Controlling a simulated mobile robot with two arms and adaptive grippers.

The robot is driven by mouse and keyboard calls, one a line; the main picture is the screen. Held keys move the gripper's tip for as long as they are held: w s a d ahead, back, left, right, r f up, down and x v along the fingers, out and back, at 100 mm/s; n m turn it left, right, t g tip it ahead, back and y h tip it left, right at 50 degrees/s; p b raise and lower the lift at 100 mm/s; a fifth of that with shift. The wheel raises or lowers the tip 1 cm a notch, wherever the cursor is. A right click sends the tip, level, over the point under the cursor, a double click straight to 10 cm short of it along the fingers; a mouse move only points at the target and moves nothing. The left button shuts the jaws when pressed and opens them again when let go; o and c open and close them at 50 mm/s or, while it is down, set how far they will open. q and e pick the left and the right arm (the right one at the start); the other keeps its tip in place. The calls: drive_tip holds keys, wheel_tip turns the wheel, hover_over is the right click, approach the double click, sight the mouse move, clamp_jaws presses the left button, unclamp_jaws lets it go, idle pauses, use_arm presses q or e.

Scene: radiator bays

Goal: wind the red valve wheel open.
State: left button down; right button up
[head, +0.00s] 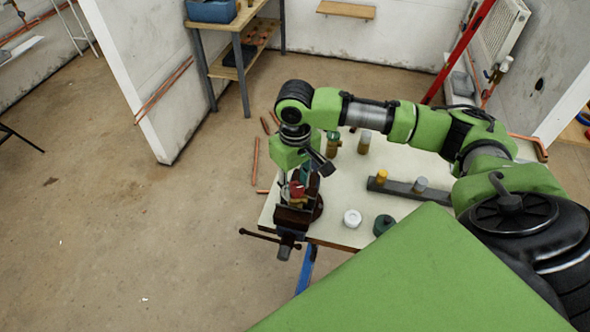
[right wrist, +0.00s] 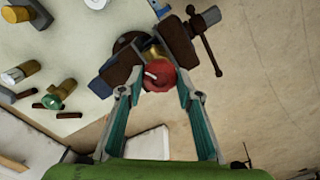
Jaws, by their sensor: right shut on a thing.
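The red valve wheel (right wrist: 159,75) sits on a brass body (right wrist: 152,50) held in a dark bench vise. In the right wrist view the wheel lies between the two fingers of my right gripper (right wrist: 158,84). That gripper is shut on the wheel. In the head view my right gripper (head: 300,178) comes down over the vise (head: 293,217) at the table's near left corner. Only a small part of the red wheel (head: 296,190) shows there. My left gripper is not in view.
The cream table (head: 340,200) carries a white round piece (head: 352,218), a dark green round piece (head: 384,224) and a dark rack (head: 405,190) with fittings. A shelf bench (head: 236,40) stands behind. Copper pipes (head: 255,160) lie on the floor. Floor at left is clear.

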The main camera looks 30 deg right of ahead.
drive_tip(key=n, duration=0.4)
drive_tip(key=shift+s+f, duration=0.2)
drive_tip(key=n, duration=0.4)
drive_tip(key=shift+f, duration=0.1)
drive_tip(key=shift+s, duration=0.1)
drive_tip(key=o, duration=1.1)
drive_tip(key=shift+c, duration=0.2)
drive_tip(key=shift+o, duration=0.3)
drive_tip(key=shift+w, duration=0.3)
